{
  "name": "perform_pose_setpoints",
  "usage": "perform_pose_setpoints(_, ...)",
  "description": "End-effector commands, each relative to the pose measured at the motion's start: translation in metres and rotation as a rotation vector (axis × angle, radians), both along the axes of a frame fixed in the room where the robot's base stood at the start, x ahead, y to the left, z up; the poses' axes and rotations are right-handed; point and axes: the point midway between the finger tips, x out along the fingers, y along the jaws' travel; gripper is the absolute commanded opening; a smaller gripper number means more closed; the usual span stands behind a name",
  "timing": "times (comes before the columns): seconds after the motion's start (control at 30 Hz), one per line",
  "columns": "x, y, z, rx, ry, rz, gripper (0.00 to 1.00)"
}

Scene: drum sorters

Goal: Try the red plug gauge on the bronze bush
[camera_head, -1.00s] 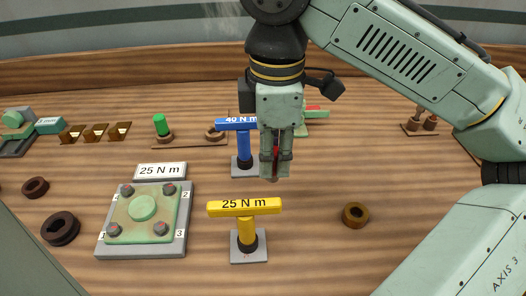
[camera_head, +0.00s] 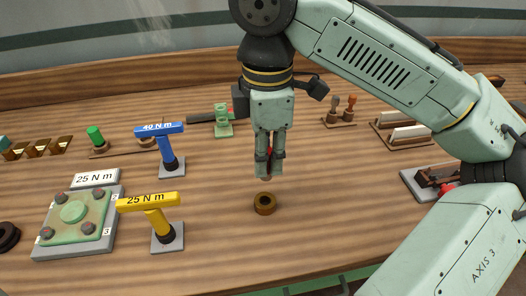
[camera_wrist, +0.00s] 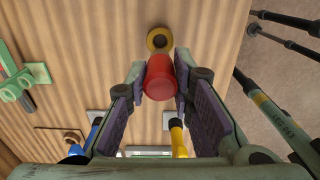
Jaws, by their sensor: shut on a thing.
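The bronze bush (camera_head: 265,203) lies on the bench in the head view, a short ring with its hole facing up. It also shows in the wrist view (camera_wrist: 153,44). My gripper (camera_head: 268,172) is just above the bush in the head view, pointing down. It is shut on the red plug gauge (camera_wrist: 160,78), whose red end shows between the fingers in the wrist view. In the head view the fingers hide most of the gauge. The gauge appears apart from the bush, though the exact gap is hard to tell.
A yellow 25 N m tool (camera_head: 148,203) and a blue 40 N m tool (camera_head: 160,130) stand on square bases to the left. A green flanged block (camera_head: 75,213) sits further left. A green plug (camera_head: 95,136) stands behind. The bench right of the bush is clear.

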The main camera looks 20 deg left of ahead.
Motion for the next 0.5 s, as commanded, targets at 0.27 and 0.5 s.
perform_pose_setpoints(0.27,0.0,0.0,0.0001,0.0,0.0,0.0,0.0)
perform_pose_setpoints(0.5,-0.0004,0.0003,-0.0017,0.001,0.003,-0.002,0.0)
